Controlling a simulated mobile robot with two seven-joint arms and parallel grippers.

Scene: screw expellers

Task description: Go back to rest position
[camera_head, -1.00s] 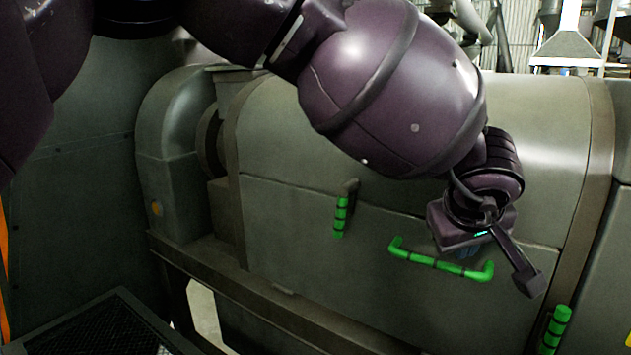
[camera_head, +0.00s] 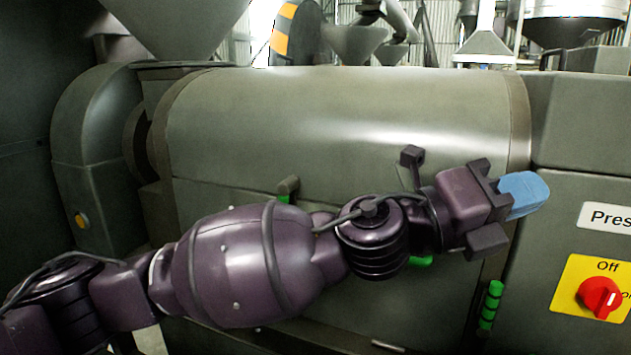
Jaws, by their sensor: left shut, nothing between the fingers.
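My left arm comes in from the lower left and stretches across the front of the screw expeller (camera_head: 350,120). My left gripper (camera_head: 523,194), with light blue fingertips, points right in front of the machine's right edge. Its fingers are together with nothing between them. It appears apart from the machine. My right gripper is out of view. The arm hides most of the long green handle (camera_head: 421,261) on the machine's lower panel.
A red knob (camera_head: 600,297) on a yellow plate marked "Off" is at the lower right, below a white label (camera_head: 606,217). A green upright handle (camera_head: 491,304) is left of it. Hoppers (camera_head: 484,40) stand behind.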

